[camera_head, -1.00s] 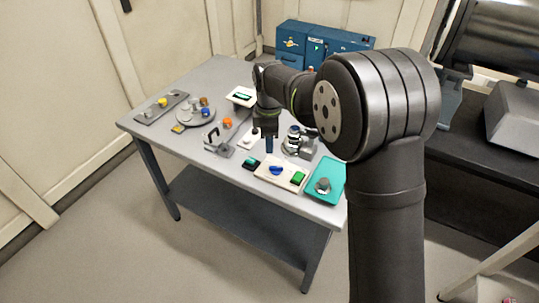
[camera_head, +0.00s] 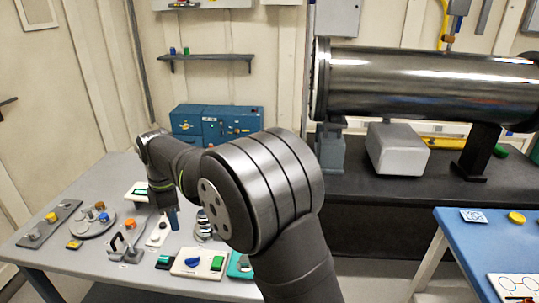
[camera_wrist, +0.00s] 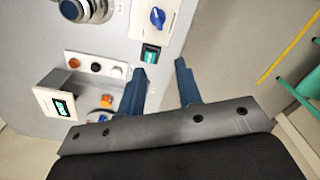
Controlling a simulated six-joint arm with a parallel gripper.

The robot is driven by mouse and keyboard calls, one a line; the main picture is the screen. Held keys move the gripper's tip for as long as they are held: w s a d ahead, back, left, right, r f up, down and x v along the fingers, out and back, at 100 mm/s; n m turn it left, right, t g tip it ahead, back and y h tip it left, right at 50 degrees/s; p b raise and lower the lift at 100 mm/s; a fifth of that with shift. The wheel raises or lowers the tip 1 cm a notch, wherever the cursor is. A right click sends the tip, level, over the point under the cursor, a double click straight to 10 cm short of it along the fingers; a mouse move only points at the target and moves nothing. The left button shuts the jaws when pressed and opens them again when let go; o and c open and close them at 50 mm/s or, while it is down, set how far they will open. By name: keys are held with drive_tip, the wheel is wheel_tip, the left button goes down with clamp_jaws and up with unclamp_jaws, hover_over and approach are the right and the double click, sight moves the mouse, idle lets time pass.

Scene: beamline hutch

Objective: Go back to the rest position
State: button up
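My gripper (camera_wrist: 160,88) shows in the wrist view with its two blue fingers apart and nothing between them. It hangs above the front part of the grey table, and the floor lies below its right finger. In the head view my gripper (camera_head: 172,220) points down over the grey table (camera_head: 60,255), its fingers partly hidden behind one another. My arm hides part of the table's right side.
On the table stand a round tray (camera_head: 88,222), a white panel with a blue knob (camera_head: 192,262), a teal tray (camera_head: 238,268) and a small display box (camera_head: 137,192). Blue cabinets (camera_head: 215,122) stand behind. A blue table (camera_head: 455,240) is at the right.

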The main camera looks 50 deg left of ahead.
wheel_tip(320, 180, down, 17)
drive_tip(key=shift+r, duration=0.2)
idle(0.5)
wheel_tip(320, 180, up, 18)
wheel_tip(320, 180, down, 18)
drive_tip(key=shift+r, duration=0.1)
drive_tip(key=n, duration=0.3)
drive_tip(key=d+n, duration=0.1)
drive_tip(key=n, duration=0.2)
drive_tip(key=shift+d, duration=0.1)
drive_tip(key=n, duration=0.4)
drive_tip(key=d+n, duration=0.1)
drive_tip(key=n, duration=0.1)
drive_tip(key=shift+w, duration=0.25)
drive_tip(key=shift+r, duration=0.5)
